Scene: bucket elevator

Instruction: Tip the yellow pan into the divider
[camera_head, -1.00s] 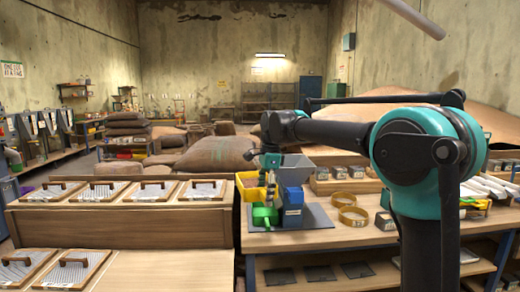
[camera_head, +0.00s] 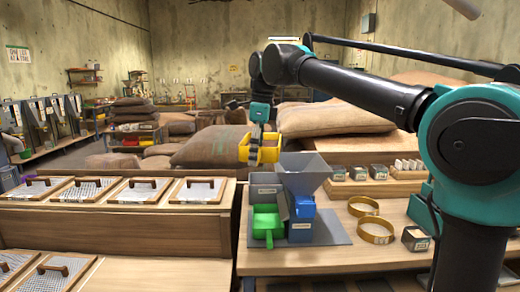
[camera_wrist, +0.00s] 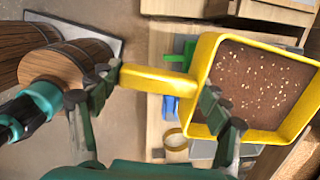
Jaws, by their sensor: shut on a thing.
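The yellow pan (camera_head: 264,151) is held in the air, a little left of and higher than the divider's grey hopper (camera_head: 303,173). The divider has a blue body (camera_head: 301,221) and a green pan (camera_head: 266,226) at its left, and stands on a dark plate on the bench. My gripper (camera_head: 259,134) is shut on the pan's handle. In the wrist view my gripper (camera_wrist: 157,88) has a finger on each side of the yellow handle. The pan (camera_wrist: 205,62) there shows brown contents with scattered pale grains. The hopper's inside is hard to see.
Two brass rings (camera_head: 376,231) and small boxes (camera_head: 416,239) lie right of the divider. Handled screen trays (camera_head: 199,190) line the counter at left. Full sacks (camera_head: 210,147) are piled behind. Wooden barrels (camera_wrist: 78,62) show in the wrist view. Air above the hopper looks clear.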

